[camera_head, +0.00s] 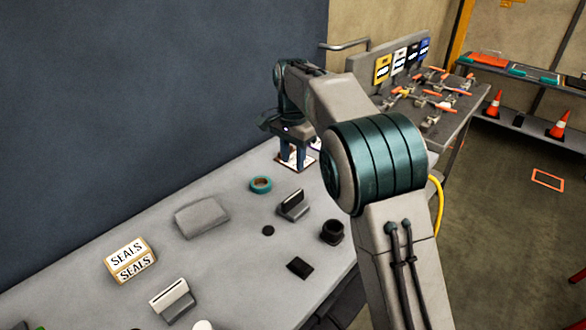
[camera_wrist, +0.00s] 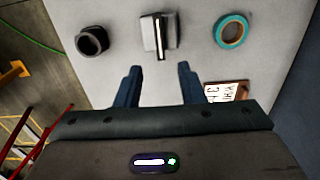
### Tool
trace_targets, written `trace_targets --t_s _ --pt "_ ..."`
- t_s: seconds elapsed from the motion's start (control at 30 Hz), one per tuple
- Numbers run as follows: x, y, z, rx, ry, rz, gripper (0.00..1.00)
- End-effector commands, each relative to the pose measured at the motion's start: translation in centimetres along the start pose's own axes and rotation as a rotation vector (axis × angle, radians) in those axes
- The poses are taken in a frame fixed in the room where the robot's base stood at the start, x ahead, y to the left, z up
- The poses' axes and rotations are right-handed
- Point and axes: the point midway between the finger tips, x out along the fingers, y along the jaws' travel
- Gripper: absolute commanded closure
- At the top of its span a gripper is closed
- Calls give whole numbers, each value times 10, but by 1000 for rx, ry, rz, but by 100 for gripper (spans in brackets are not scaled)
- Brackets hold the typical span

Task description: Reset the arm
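My gripper (camera_head: 293,158) is above the far part of the grey workbench (camera_head: 240,295) in the head view, pointing down. In the wrist view my gripper (camera_wrist: 160,80) has its two dark blue fingers spread apart, with only bare bench between them. It is open and empty. My arm reaches from the lower right over the bench, bent at the large teal joint.
On the bench lie a teal tape roll (camera_head: 261,185), a grey block with a slot (camera_head: 292,205), a black cup (camera_head: 332,231), a grey pad (camera_head: 201,216) and a SEALS box (camera_head: 130,260). A dark wall (camera_head: 150,90) stands behind.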

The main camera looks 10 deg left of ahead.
Motion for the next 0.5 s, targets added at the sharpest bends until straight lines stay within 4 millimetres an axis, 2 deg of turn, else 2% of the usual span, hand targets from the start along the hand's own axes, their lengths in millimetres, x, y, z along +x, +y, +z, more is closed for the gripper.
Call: trace_targets --t_s 0.37,0.5 --pt "-3 1 0 -1 -1 0 65" --pt "-12 19 -6 -14 1 -14 65"
